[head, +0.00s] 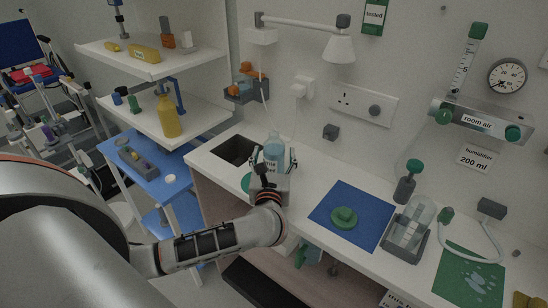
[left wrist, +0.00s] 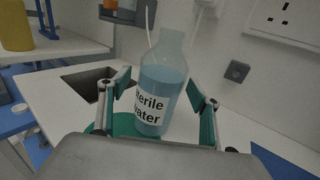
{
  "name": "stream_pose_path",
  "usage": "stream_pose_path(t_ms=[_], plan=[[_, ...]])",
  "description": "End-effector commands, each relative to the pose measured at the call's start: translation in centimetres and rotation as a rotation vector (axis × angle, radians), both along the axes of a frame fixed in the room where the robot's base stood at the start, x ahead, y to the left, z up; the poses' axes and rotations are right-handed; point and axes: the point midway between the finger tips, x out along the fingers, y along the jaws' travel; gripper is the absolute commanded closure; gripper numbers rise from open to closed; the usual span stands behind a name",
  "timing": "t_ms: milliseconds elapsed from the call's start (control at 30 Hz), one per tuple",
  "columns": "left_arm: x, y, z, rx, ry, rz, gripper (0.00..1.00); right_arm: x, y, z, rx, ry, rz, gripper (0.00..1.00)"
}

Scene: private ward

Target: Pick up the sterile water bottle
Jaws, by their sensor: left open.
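The sterile water bottle (left wrist: 161,88) is clear with blue liquid and a white label reading "sterile water" in the left wrist view. It stands upright on a green round patch (left wrist: 97,127) on the white counter. In the head view the bottle (head: 274,150) shows behind my left gripper (head: 272,172), which hides its lower part. My left gripper is open, with one finger on each side of the bottle in the left wrist view (left wrist: 160,105). My right gripper is not in view.
A dark square opening (head: 234,150) lies left of the bottle. To the right are a blue mat (head: 325,208) with a green lid-like piece (head: 344,217) and a clear container in a grey holder (head: 405,238). A lamp (head: 339,47) hangs above the counter.

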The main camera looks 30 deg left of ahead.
Motion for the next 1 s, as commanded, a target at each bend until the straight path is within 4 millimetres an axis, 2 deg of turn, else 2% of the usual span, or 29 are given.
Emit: stream_pose_path(t_ms=[33, 200, 267, 300, 567, 733, 867, 1000], plan=[[0.0, 0.0, 0.0, 0.000, 0.000, 0.000, 0.37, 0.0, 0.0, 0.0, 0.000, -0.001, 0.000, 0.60], [0.0, 0.0, 0.0, 0.000, 0.000, 0.000, 0.81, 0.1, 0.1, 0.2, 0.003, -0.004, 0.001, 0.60], [0.0, 0.0, 0.0, 0.000, 0.000, 0.000, 0.97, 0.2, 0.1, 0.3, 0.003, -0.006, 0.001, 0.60], [0.0, 0.0, 0.0, 0.000, 0.000, 0.000, 1.00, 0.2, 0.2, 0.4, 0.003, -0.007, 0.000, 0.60], [0.0, 0.0, 0.2, 0.000, -0.002, 0.000, 1.00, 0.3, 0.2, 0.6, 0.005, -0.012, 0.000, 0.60], [0.0, -0.1, 1.0, -0.003, -0.004, 0.000, 1.00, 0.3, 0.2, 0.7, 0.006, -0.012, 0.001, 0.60], [0.0, 0.0, 2.8, -0.002, -0.006, 0.000, 1.00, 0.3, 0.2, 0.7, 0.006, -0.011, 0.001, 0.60], [0.0, -0.1, 5.8, -0.004, -0.008, -0.001, 1.00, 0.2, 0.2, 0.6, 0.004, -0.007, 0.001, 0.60]])
